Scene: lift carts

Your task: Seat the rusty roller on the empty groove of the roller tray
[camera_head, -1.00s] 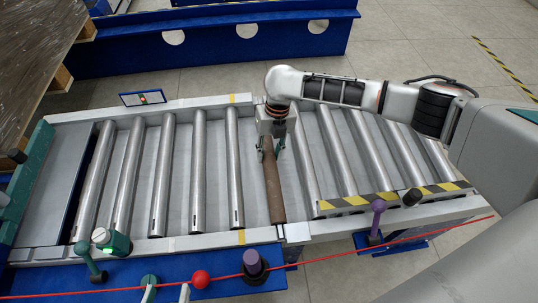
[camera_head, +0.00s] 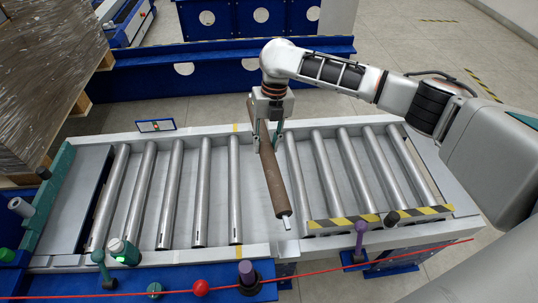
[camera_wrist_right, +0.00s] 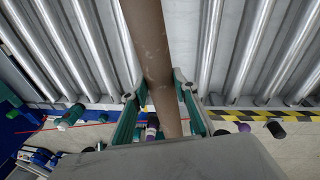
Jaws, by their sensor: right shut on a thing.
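The rusty roller (camera_head: 273,179) is brown with a bare metal pin at its near end. In the right wrist view the roller (camera_wrist_right: 153,60) runs between the fingers of the gripper (camera_wrist_right: 157,88). The roller tray (camera_head: 190,257) has a row of steel rollers on each side of a gap, and the rusty roller hangs over this gap. The groove seats under it are partly hidden. My left gripper is out of the head view.
A yellow-black striped bar (camera_head: 375,219) runs along the tray's near right edge. A red cord (camera_head: 330,264) crosses in front. A wrapped pallet load (camera_head: 45,80) is at back left.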

